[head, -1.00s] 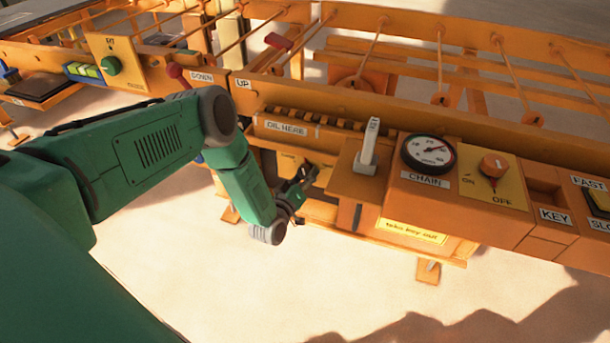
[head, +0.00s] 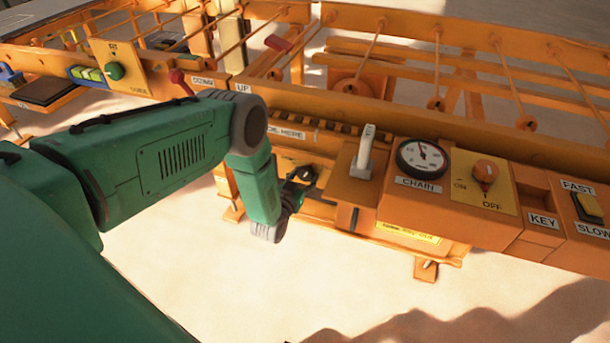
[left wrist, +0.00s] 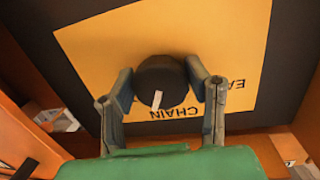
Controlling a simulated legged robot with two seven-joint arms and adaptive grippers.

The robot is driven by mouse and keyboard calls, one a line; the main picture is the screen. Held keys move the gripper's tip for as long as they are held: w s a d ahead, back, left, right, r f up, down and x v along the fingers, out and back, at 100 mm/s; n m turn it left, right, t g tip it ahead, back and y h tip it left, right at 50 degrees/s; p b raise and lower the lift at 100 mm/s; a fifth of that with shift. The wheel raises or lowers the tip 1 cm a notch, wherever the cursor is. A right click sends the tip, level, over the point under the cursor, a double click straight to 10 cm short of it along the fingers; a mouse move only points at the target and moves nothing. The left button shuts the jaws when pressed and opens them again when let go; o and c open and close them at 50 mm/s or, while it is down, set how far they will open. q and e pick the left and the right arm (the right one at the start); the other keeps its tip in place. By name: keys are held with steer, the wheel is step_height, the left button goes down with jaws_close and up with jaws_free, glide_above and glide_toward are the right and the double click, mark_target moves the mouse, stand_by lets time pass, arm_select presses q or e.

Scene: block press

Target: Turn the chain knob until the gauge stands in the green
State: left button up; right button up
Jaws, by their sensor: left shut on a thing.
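The chain knob (left wrist: 158,76) is a round black knob with a white mark, on a yellow plate (left wrist: 225,35) lettered CHAIN in the left wrist view. My left gripper (head: 303,179) is shut on the knob, one finger on each side. In the head view my gripper and the machine's frame hide the knob. The chain gauge (head: 422,158) is a round white dial with a black rim above a CHAIN label. Its needle points roughly straight up. I cannot make out a green band at this size. My right gripper is not in view.
A grey-white lever (head: 363,152) stands upright between my left gripper and the gauge. A yellow label (head: 407,233) is below the gauge. Pale open floor lies in front.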

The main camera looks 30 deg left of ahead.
arm_select(q)
steer(key=shift+r+m, duration=0.1)
steer(key=shift+m, duration=0.7)
steer(key=o, duration=1.2)
steer(key=shift+c, duration=0.2)
steer(key=shift+s, duration=0.25)
steer(key=s+d, duration=0.1)
steer(key=s, duration=1)
steer(key=shift+d+r, duration=0.4)
